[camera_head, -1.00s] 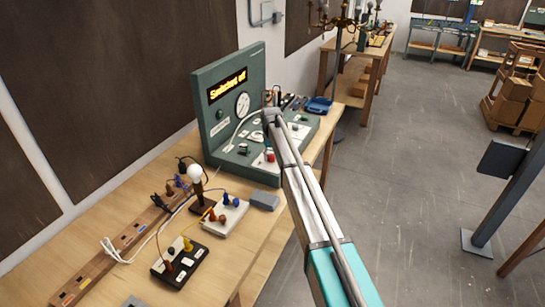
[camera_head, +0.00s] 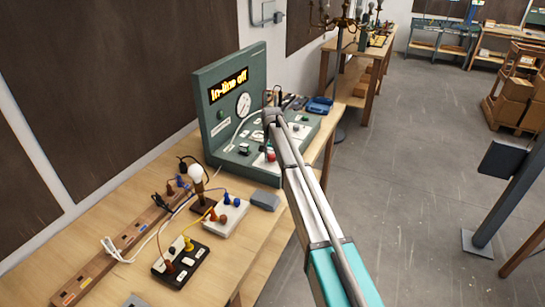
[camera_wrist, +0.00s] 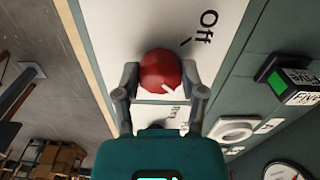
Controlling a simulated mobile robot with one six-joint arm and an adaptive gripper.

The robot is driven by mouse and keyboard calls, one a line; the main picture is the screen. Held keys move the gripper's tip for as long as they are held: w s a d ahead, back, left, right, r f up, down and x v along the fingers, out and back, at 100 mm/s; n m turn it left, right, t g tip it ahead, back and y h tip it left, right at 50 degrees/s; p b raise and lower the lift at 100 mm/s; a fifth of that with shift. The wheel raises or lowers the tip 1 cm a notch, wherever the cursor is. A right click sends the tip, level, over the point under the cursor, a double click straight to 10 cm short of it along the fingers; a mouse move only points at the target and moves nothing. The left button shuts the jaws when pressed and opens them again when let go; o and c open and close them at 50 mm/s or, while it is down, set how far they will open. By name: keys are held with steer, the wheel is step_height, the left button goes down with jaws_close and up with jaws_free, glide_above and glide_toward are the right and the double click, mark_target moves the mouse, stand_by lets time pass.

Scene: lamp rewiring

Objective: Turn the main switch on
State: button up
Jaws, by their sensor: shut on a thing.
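The main switch is a round red knob (camera_wrist: 160,68) on a white plate (camera_wrist: 205,28). In the wrist view my gripper (camera_wrist: 160,80) has one finger on each side of it and is shut on it. The black word "Off" and a short tick are printed at the upper right of the knob. A white mark on the knob lies at its lower right, away from that tick. In the head view the green test panel (camera_head: 222,140) has a display (camera_head: 229,85) reading "In-line off". My arm reaches over the panel and hides part of it.
A lamp with a white bulb (camera_head: 195,173), a white terminal block (camera_head: 226,218), a black terminal block (camera_head: 181,262) and a wooden power strip (camera_head: 112,260) stand on the wooden bench, with loose wires. A grey box (camera_head: 265,201) lies before the panel.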

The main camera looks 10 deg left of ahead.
steer(key=shift+w, duration=0.1)
stand_by(0.3)
steer(key=o, duration=1.1)
steer(key=shift+o, duration=0.2)
